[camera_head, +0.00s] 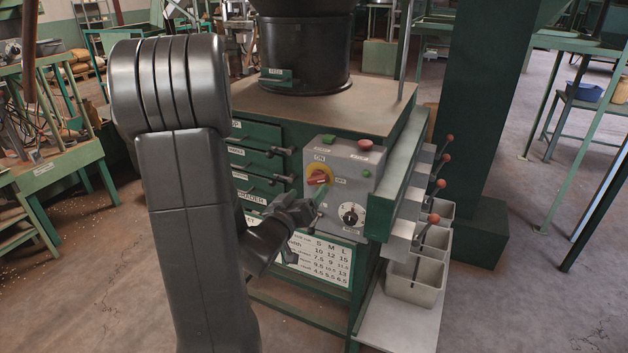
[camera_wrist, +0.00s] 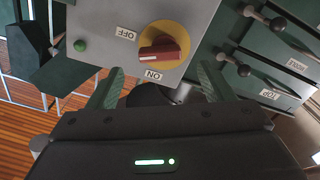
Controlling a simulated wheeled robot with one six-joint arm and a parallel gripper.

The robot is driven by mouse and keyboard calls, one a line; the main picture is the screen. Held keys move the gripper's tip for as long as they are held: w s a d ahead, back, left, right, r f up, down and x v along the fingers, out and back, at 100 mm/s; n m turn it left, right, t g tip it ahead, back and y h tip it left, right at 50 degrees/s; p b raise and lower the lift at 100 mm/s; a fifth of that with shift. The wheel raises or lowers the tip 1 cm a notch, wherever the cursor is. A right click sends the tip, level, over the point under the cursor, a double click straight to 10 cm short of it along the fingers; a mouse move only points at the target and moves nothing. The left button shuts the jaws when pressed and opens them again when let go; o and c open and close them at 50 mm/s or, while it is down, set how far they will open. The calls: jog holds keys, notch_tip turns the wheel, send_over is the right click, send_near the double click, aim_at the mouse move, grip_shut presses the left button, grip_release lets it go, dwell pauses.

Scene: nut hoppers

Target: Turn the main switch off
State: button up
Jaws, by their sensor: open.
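The main switch is a red rotary handle on a yellow disc (camera_head: 318,176), on the front of a grey control box (camera_head: 345,190). In the wrist view the red handle (camera_wrist: 162,50) lies ahead of my gripper, with ON and OFF labels beside the disc. Which label the handle points to is hard to tell. My gripper (camera_wrist: 158,84) is open, its two green fingers spread on either side below the handle, with nothing between them. In the head view my gripper (camera_head: 292,212) is low and left of the switch, partly hidden by my arm.
The box also carries a green button (camera_head: 327,139), a red button (camera_head: 365,144) and a black dial (camera_head: 351,214). Green drawers (camera_head: 258,160) with dark handles are to the left. Levers (camera_head: 433,219) and grey bins (camera_head: 415,281) stand at right.

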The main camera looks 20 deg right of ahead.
aim_at(316, 183)
jog(key=p+x, duration=0.1)
jog(key=x, duration=0.4)
jog(key=shift+w+d, duration=0.3)
jog(key=c, duration=1)
jog(key=m+b, duration=0.1)
jog(key=b, duration=0.2)
jog(key=shift+f, duration=0.3)
jog(key=m+b, duration=0.2)
jog(key=b, duration=0.1)
jog(key=shift+m, duration=0.3)
jog(key=shift+r+m+b, duration=0.15)
jog(key=shift+m+b, duration=0.65)
jog(key=shift+b, duration=0.05)
jog(key=o, duration=1)
